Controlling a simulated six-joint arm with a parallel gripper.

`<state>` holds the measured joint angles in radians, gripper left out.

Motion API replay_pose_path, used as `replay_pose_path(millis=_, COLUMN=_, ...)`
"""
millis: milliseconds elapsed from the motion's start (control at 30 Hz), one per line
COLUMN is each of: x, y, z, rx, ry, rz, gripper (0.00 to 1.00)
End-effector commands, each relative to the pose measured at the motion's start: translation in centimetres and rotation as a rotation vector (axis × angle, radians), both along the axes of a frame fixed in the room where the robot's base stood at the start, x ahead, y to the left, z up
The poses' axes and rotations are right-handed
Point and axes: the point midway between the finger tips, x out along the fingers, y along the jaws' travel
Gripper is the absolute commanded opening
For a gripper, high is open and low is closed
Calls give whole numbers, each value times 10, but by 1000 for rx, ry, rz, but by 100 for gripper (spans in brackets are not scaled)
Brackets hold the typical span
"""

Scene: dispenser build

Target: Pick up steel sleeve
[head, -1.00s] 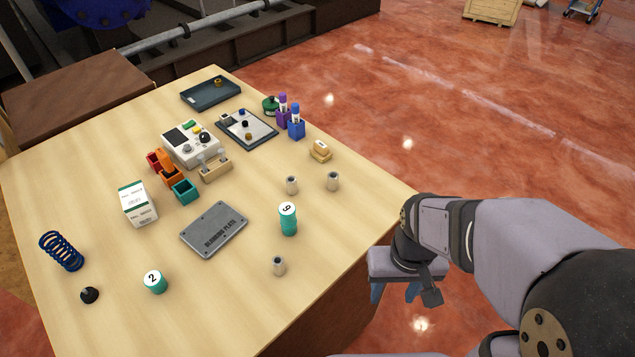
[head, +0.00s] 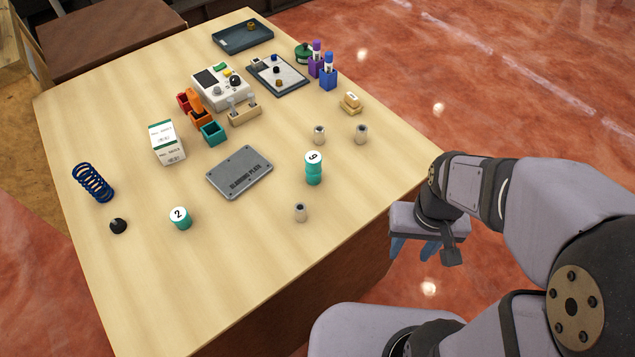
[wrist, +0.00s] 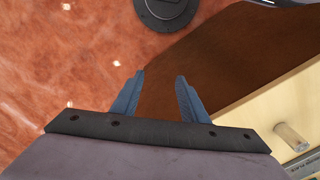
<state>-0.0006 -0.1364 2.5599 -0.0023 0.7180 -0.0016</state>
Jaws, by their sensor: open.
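Three grey steel sleeves stand upright on the wooden table: a near one (head: 300,212), a middle one (head: 319,134) and a right one (head: 361,134). Each is a short hollow cylinder. My gripper (head: 413,250) is open and empty, off the table's right edge, with its blue fingers pointing down. In the wrist view my gripper (wrist: 158,88) has its fingers apart over the floor and the table's brown side. One steel sleeve (wrist: 291,137) shows there at the right, apart from the fingers; I cannot tell which one.
A teal cylinder stack marked 9 or 6 (head: 313,168) stands between the sleeves. A grey blanking plate (head: 240,172) lies left of it, and a teal cylinder marked 2 (head: 180,218) stands nearer. The table's near right is clear.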

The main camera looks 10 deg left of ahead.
Motion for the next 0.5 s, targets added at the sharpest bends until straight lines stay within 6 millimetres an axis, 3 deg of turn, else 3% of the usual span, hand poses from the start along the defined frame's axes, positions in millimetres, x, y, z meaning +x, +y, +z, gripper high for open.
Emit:
replay_pose_path(millis=267, x=16, y=14, z=23, rx=-71, ry=-18, rz=56, gripper=40)
replay_pose_path(millis=367, x=30, y=28, z=40, rx=-128, ry=-48, rz=94, gripper=40)
replay_pose_path(millis=500, x=52, y=62, z=63, rx=-177, ry=-115, rz=142, gripper=40)
